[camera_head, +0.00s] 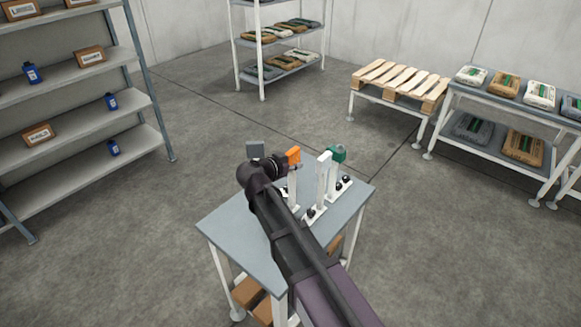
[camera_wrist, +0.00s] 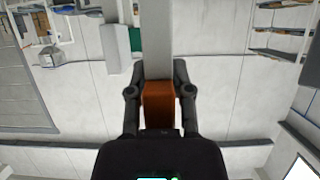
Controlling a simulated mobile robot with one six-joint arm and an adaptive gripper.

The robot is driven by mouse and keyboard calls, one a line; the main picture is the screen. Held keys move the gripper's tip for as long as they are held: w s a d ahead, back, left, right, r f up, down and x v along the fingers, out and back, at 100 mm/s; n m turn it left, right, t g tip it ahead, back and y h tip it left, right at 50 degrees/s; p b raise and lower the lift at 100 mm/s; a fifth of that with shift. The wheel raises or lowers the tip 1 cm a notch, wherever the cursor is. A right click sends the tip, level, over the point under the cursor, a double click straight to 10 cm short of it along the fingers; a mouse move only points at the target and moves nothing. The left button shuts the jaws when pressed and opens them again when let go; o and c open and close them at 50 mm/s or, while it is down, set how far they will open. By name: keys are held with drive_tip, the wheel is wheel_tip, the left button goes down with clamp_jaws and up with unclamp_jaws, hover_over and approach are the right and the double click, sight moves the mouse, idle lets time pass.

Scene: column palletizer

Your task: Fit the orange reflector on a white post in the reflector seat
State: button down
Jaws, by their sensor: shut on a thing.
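The orange reflector (camera_head: 293,155) stands at the top of a white post (camera_head: 292,188) over the small grey-topped table (camera_head: 232,229) in the head view. My gripper (camera_head: 283,160) is at the orange reflector, from the left. In the wrist view my gripper (camera_wrist: 159,94) is shut with its two fingers on either side of the orange reflector (camera_wrist: 158,105), and the pale post (camera_wrist: 157,40) runs away from it. The post's lower end is partly hidden by my arm, so I cannot tell whether it touches a seat. I cannot pick out the reflector seat for certain.
A white upright (camera_head: 323,178) and a green reflector (camera_head: 337,153) on a white post stand close on the right, with black knobs at their feet. Shelves (camera_head: 75,100) and a pallet (camera_head: 400,84) stand farther off.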

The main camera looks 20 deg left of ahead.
drive_tip(key=shift+w+a+f, duration=0.1)
drive_tip(key=shift+w+a, duration=0.25)
drive_tip(key=shift+w, duration=0.25)
drive_tip(key=shift+w+a+f, duration=0.1)
drive_tip(key=shift+w+a, duration=0.25)
drive_tip(key=shift+w, duration=0.35)
drive_tip(key=shift+w+a+f+b, duration=0.15)
drive_tip(key=shift+w+f+b, duration=0.1)
drive_tip(key=shift+f+b, duration=0.7)
drive_tip(key=shift+w+a+f+b, duration=0.15)
drive_tip(key=shift+w+f+b, duration=0.05)
drive_tip(key=shift+f+b, duration=0.7)
drive_tip(key=c, duration=0.5)
unclamp_jaws()
drive_tip(key=shift+c, duration=0.2)
drive_tip(key=shift+r, duration=0.15)
